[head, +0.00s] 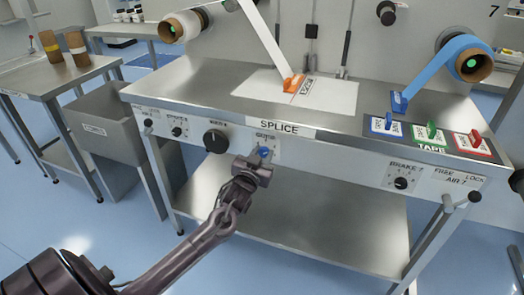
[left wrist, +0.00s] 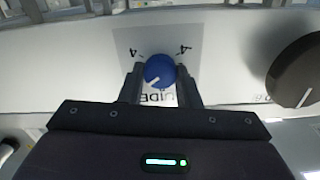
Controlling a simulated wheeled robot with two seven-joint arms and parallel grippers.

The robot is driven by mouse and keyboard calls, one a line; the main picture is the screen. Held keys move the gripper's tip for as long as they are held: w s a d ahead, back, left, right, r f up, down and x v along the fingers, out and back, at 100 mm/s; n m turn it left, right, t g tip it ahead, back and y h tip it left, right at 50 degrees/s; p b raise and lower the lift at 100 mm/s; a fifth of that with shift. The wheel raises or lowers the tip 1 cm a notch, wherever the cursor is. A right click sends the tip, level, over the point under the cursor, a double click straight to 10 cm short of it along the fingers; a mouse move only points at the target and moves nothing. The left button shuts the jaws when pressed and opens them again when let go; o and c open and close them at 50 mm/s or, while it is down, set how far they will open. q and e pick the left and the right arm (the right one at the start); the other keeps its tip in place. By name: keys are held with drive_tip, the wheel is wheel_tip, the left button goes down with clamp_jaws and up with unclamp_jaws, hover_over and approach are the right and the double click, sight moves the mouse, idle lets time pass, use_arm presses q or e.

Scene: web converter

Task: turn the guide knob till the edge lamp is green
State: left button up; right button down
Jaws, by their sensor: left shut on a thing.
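The guide knob (head: 264,152) is a small blue knob on the front panel of the steel bench, below the SPLICE label. In the left wrist view the knob (left wrist: 159,69) has a white pointer line slanting to the lower left of the picture. Its plate carries a 4 on each side and lettering partly hidden by a finger. My left gripper (head: 261,157) is shut on the knob, with one finger on each side of it in the left wrist view (left wrist: 161,80). I cannot make out an edge lamp in either view. My right gripper is not in view.
A larger black knob (head: 216,141) sits left of the guide knob. The bench top (head: 215,85) holds a white web with an orange clip (head: 293,83) and a tape panel (head: 445,152) at right. A grey bin (head: 108,125) stands at left.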

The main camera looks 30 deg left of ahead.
use_arm(q)
drive_tip(key=shift+m+p, duration=0.3)
drive_tip(key=shift+m, duration=0.4)
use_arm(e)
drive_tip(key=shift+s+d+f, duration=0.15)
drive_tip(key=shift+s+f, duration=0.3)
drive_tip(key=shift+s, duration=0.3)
use_arm(q)
drive_tip(key=o, duration=1)
drive_tip(key=v, duration=0.7)
drive_tip(key=shift+s+d, duration=0.15)
drive_tip(key=shift+s, duration=0.25)
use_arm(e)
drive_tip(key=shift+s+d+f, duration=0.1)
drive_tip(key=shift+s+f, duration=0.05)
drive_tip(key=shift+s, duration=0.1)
